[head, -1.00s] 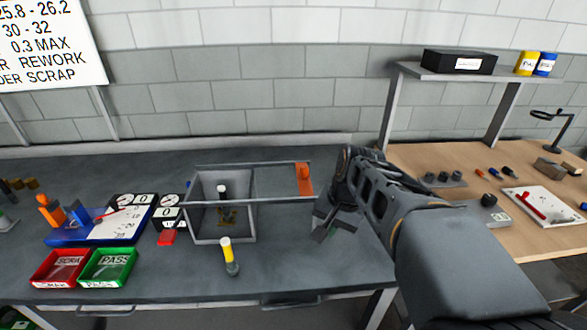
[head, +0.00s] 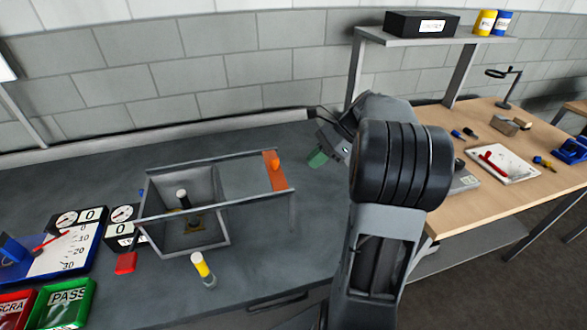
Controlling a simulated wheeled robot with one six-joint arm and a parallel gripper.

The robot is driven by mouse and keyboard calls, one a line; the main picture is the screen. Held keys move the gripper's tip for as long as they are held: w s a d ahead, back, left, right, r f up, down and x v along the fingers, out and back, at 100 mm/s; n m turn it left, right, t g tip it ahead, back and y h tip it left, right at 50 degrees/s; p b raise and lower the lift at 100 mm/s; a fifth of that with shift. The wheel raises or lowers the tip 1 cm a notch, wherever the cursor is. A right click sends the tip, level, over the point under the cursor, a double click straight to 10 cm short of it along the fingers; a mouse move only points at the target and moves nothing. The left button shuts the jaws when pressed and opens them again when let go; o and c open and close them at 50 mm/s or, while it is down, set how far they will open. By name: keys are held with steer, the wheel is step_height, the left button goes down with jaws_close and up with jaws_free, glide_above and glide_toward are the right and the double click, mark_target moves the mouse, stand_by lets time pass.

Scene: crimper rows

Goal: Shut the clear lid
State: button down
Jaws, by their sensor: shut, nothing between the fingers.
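The grey box (head: 224,228) stands on the dark bench with its top uncovered. A black post with a white top (head: 182,200) shows inside it. Two rails run from the box to the right. The clear lid (head: 238,177) appears to lie between them, right of the box opening, and its clear pane is hard to make out. An orange end strip (head: 278,182) with a small orange knob (head: 275,163) sits at its right end. My gripper (head: 318,156) is right of the orange strip, apart from it, shut and empty. My arm partly hides it.
A yellow-banded bottle (head: 203,269) stands in front of the box. Dial gauges (head: 119,237), a red block (head: 125,263) and a green PASS tray (head: 62,305) are at left. A wooden bench (head: 475,130) with a raised shelf is at right.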

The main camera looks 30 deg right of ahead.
steer(key=w+a+f, duration=0.1)
steer(key=a+f, duration=0.1)
steer(key=a, duration=0.4)
steer(key=shift+p, duration=0.3)
steer(key=shift+w+a, duration=0.1)
